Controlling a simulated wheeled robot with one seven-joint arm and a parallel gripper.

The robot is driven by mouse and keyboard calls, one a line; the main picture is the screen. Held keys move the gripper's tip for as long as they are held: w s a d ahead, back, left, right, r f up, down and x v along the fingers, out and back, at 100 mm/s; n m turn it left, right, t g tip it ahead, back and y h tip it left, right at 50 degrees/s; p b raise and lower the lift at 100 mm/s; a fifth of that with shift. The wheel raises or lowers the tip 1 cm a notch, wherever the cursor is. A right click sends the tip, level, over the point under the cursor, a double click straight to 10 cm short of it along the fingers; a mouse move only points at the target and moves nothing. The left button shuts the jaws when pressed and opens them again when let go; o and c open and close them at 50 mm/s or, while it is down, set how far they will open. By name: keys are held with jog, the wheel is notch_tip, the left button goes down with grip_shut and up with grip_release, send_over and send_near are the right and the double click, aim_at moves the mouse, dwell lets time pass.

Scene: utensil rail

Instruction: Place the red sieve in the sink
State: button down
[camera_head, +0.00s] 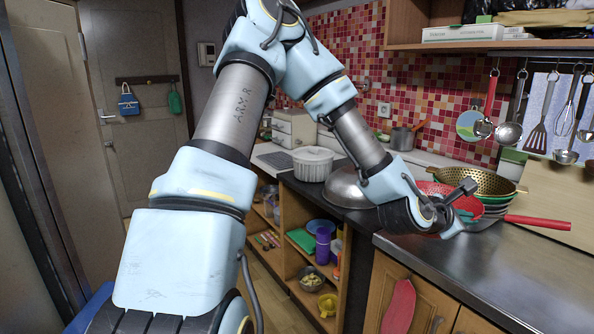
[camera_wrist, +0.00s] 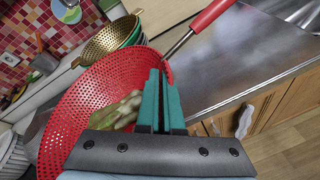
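The red sieve (camera_head: 433,188) is at the back of the counter beside the wall, its red handle (camera_head: 540,222) pointing right. In the wrist view its perforated bowl (camera_wrist: 85,100) fills the left middle, and the handle (camera_wrist: 212,14) runs to the upper right. My gripper (camera_head: 466,214) is at the sieve's rim. In the wrist view the teal fingers of my gripper (camera_wrist: 160,76) are close together at the rim near the handle joint, with the rim seeming to be between them. The exact contact is hidden. A brownish-green patch shows within the bowl. I can make out no sink basin.
A metal dome (camera_head: 348,188) and a white ribbed pot (camera_head: 312,164) stand to the left. Utensils such as a ladle (camera_head: 508,133) hang above. The steel counter (camera_head: 480,262) in front is clear.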

jog(key=w+a+f+n+t, duration=0.1)
jog(key=w+a+f, duration=0.1)
jog(key=w, duration=0.1)
jog(key=w+a+f+n+t+y+b, duration=0.1)
jog(key=w+a+f, duration=0.1)
jog(key=a, duration=0.1)
jog(key=w+a+f+t+y+b, duration=0.1)
jog(key=w+a+f, duration=0.1)
jog(key=w+a, duration=0.1)
jog(key=shift+w+a+f+n, duration=0.1)
jog(key=shift+w+f+n, duration=0.05)
jog(key=shift+w+n, duration=0.25)
jog(key=w+a+f+n+t+y+b, duration=0.1)
jog(key=w+a+f+n+y, duration=0.2)
jog(key=a, duration=0.5)
jog(key=w+a+f+n+t+y+b, duration=0.1)
jog(key=w+a+f+t+b, duration=0.1)
jog(key=w+a, duration=0.4)
jog(key=w+a+f+n+t+y+b, duration=0.1)
jog(key=w+a+f+n+y, duration=0.15)
jog(key=a, duration=0.65)
jog(key=w+a+f+n+y+b, duration=0.1)
jog(key=w+a+n+y+b, duration=0.1)
jog(key=a, duration=1.4)
jog(key=shift+w+f+n+t+y, duration=0.15)
jog(key=shift+w+n+t+y, duration=0.35)
jog(key=shift+y, duration=0.55)
jog(key=shift+w, duration=0.1)
